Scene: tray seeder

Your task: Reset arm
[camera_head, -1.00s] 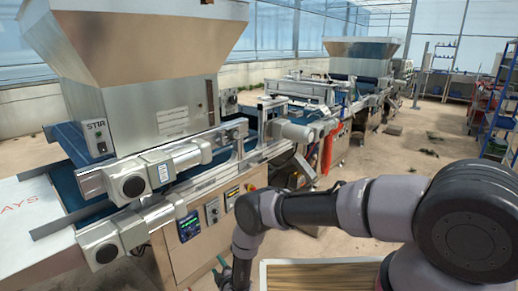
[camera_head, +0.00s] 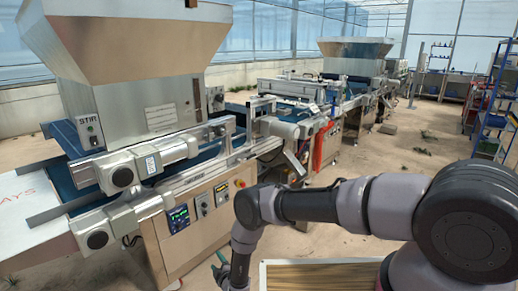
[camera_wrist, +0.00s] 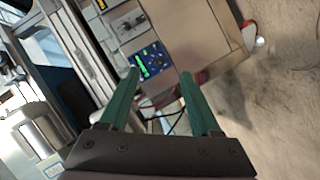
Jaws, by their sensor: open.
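My gripper (camera_wrist: 161,82) is open in the wrist view, with two green fingers apart and nothing between them. Beyond the fingers is the seeder's control panel (camera_wrist: 151,61) with a lit screen. In the head view my gripper (camera_head: 219,266) hangs low at the bottom, in front of the tray seeder's cabinet (camera_head: 205,215), and is only partly visible. My arm reaches in from the right, bent downward at the wrist. The seeder's metal hopper (camera_head: 130,70) stands at the left.
A conveyor line (camera_head: 290,110) runs from the seeder toward the back. A framed wooden-looking surface (camera_head: 320,277) lies below my arm. Blue shelving (camera_head: 495,120) stands at the right. The concrete floor (camera_head: 420,150) between is mostly clear.

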